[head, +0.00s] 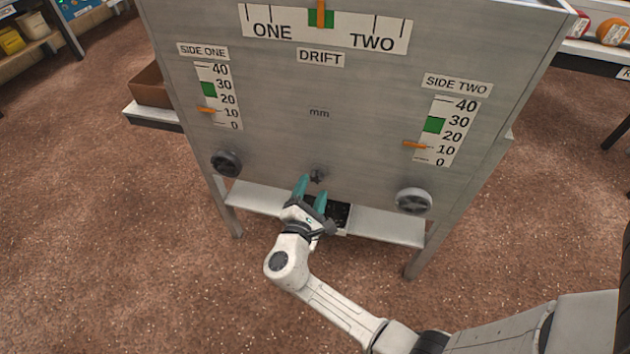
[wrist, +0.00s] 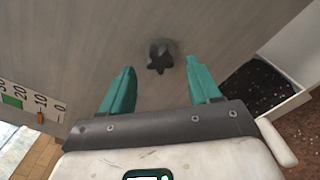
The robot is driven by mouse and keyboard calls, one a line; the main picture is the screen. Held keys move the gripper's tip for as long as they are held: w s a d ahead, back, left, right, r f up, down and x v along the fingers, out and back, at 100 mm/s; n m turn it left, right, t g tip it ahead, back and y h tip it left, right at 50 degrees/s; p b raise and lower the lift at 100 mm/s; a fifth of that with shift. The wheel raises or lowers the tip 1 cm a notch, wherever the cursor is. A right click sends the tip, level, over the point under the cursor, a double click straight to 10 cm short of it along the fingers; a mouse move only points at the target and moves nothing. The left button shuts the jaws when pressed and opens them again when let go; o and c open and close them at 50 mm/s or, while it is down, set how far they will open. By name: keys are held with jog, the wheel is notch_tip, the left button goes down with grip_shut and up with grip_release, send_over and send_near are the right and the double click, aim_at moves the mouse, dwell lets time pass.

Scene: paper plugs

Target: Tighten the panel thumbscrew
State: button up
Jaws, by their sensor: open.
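The panel thumbscrew (head: 317,176) is a small dark star-shaped knob low in the middle of the grey metal panel (head: 330,135). In the wrist view the thumbscrew (wrist: 160,57) sits just beyond my fingertips, between their lines. My gripper (head: 312,188) has two teal fingers, spread apart and empty, just in front of the panel. In the wrist view my gripper (wrist: 162,76) shows a clear gap between its fingers. The fingers do not appear to touch the thumbscrew.
A dark handwheel (head: 227,163) is at lower left and a grey one (head: 413,201) at lower right. Below is a shelf (head: 385,225) with a tray of dark bits (head: 338,213). Side scales (head: 215,95) (head: 447,130) and a drift scale (head: 375,35) have orange pointers.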

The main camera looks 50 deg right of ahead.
aim_at(316, 181)
jog(key=shift+b+x, duration=0.55)
jog(key=shift+x, duration=1)
jog(key=shift+c, duration=0.3)
jog(key=c, duration=0.9)
jog(key=shift+b, duration=0.3)
jog(key=shift+c, duration=0.2)
